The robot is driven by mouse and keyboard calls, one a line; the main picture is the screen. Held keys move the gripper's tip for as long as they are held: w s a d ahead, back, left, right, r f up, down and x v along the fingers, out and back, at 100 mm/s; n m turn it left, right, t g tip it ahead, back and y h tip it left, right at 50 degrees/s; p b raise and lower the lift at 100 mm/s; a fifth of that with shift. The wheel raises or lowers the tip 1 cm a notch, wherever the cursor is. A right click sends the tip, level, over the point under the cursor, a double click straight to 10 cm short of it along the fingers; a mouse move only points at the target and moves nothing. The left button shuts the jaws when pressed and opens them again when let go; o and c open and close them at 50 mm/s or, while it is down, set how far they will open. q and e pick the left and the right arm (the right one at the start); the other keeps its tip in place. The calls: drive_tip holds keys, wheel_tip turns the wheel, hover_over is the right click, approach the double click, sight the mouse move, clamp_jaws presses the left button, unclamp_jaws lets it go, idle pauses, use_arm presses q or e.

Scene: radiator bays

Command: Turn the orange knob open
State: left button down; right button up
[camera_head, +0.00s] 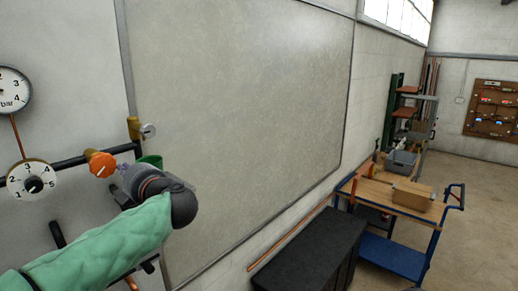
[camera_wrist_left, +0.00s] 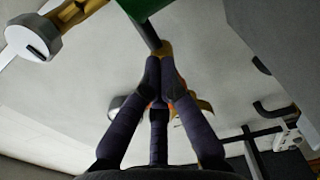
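The orange knob (camera_head: 101,164) is on the dark pipe at the left of the head view, beside a white numbered dial (camera_head: 32,180). My left gripper (camera_head: 122,172) is just right of the knob, with a small gap seeming to lie between them. In the left wrist view, its dark fingers (camera_wrist_left: 161,62) draw together at the tips, with nothing clearly held. Small bits of orange (camera_wrist_left: 172,98) show behind the fingers there; the rest of the knob is hidden. My right gripper is in neither view.
A brass fitting with a silver cap (camera_head: 148,130) and a green part (camera_head: 152,160) are close to my left gripper. A pressure gauge (camera_head: 12,90) hangs at the far left. A black cabinet (camera_head: 310,250) and a wooden-topped cart (camera_head: 385,195) stand to the right.

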use_arm(q)
drive_tip(key=shift+a, duration=0.15)
drive_tip(key=shift+r, duration=0.1)
idle(0.7)
drive_tip(key=shift+w+r+p, duration=0.1)
drive_tip(key=shift+r+p, duration=0.6)
drive_tip(key=shift+r, duration=0.3)
drive_tip(key=shift+s+a+r+p, duration=0.1)
drive_tip(key=shift+s+r+p, duration=0.15)
drive_tip(key=shift+r+p, duration=0.4)
drive_tip(key=shift+w+r, duration=0.1)
drive_tip(key=shift+r, duration=0.1)
idle(0.4)
drive_tip(key=v, duration=0.6)
drive_tip(key=shift+w+d+r+b, duration=0.15)
drive_tip(key=shift+w+d+b, duration=0.1)
drive_tip(key=shift+b, duration=0.2)
